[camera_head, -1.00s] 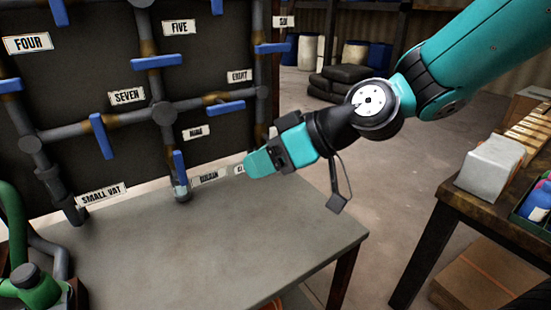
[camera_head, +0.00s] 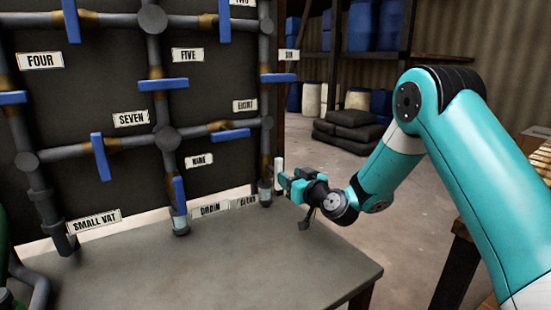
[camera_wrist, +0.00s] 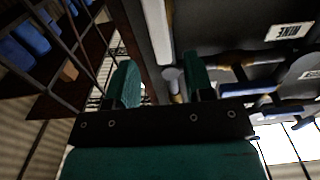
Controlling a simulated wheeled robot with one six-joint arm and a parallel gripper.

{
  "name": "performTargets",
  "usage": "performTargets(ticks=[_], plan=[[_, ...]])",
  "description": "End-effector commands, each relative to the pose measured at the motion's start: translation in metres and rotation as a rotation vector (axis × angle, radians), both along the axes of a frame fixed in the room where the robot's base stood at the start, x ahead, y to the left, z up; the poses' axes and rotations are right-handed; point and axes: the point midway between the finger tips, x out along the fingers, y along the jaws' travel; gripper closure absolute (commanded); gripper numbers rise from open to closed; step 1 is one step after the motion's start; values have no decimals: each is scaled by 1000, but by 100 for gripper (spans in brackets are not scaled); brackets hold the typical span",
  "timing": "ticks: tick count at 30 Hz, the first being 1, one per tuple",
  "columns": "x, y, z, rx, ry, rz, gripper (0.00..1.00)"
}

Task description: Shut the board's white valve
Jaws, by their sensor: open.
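The board's white valve shows as an upright white handle (camera_head: 279,174) on the rightmost pipe, low on the dark board (camera_head: 90,90). In the wrist view the white handle (camera_wrist: 157,32) is a long pale bar, seen between the lines of my two fingers. My gripper (camera_head: 284,184) is at the handle's right and overlaps its lower part in the head view. The teal fingers (camera_wrist: 161,82) are apart with nothing held. I cannot tell whether they touch the handle.
Blue valve handles (camera_head: 179,194) stick out from the pipes close by, left of the white one. A grey table (camera_head: 220,265) lies below the board. Dark sacks (camera_head: 350,133) and shelves with barrels stand at the back right.

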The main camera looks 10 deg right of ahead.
Motion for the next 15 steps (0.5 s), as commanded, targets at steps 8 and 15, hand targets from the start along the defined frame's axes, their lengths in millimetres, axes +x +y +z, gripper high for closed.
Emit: performTargets(ticks=[8, 15], plan=[[55, 19, 2, -1, -1, 2, 52], [77, 25, 0, 1, 1, 1, 52]])
